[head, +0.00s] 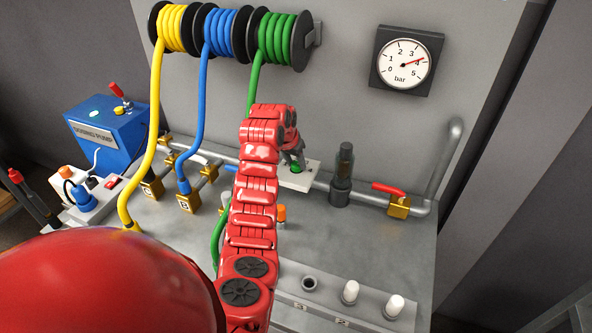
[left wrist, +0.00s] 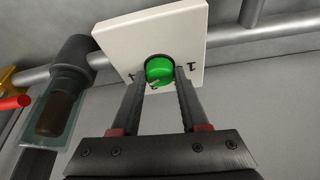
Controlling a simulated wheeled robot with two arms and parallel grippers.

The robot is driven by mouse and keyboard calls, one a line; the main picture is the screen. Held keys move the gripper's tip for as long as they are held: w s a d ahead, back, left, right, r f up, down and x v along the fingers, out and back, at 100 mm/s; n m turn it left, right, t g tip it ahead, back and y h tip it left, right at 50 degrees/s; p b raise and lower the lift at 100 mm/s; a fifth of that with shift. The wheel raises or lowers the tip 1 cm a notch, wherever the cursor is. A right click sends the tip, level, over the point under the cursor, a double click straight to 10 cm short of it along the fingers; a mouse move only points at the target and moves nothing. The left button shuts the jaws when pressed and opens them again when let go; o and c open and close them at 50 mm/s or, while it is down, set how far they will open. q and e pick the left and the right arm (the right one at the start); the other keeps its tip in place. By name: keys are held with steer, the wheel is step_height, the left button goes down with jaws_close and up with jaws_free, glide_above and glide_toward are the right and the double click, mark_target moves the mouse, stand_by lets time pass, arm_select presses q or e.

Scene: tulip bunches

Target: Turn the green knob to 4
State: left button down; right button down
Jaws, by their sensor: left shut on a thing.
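The green knob (head: 297,168) sits on a white plate (head: 299,181) on the pipe along the panel. In the left wrist view the knob (left wrist: 159,68) lies between my two fingers, on its white plate (left wrist: 170,25). A digit 1 shows to the right of the knob and what looks like a 4 to the left; other marks are hidden or unclear. A small pale mark shows on the knob's lower edge; I cannot tell its exact setting. My left gripper (head: 295,158) is shut on the knob. My right gripper is not in view.
A dark cylindrical fitting (head: 343,175) stands just right of the plate. Farther right is a valve with a red handle (head: 388,188). The pressure gauge (head: 404,60) reads about 4 bar. Hose reels (head: 222,33) hang above; the blue pump (head: 115,128) stands left.

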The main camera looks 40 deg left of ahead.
arm_select(q)
steer(key=shift+a+m+h+b, duration=0.1)
steer(key=shift+m+h+b, duration=0.3)
steer(key=shift+m+b, duration=0.8)
steer(key=shift+c, duration=2.1)
jaws_free()
steer(key=shift+s+r, duration=0.1)
steer(key=shift+r, duration=0.15)
steer(key=p+v, duration=1.2)
steer(key=v, duration=0.5)
steer(key=shift+p, duration=0.3)
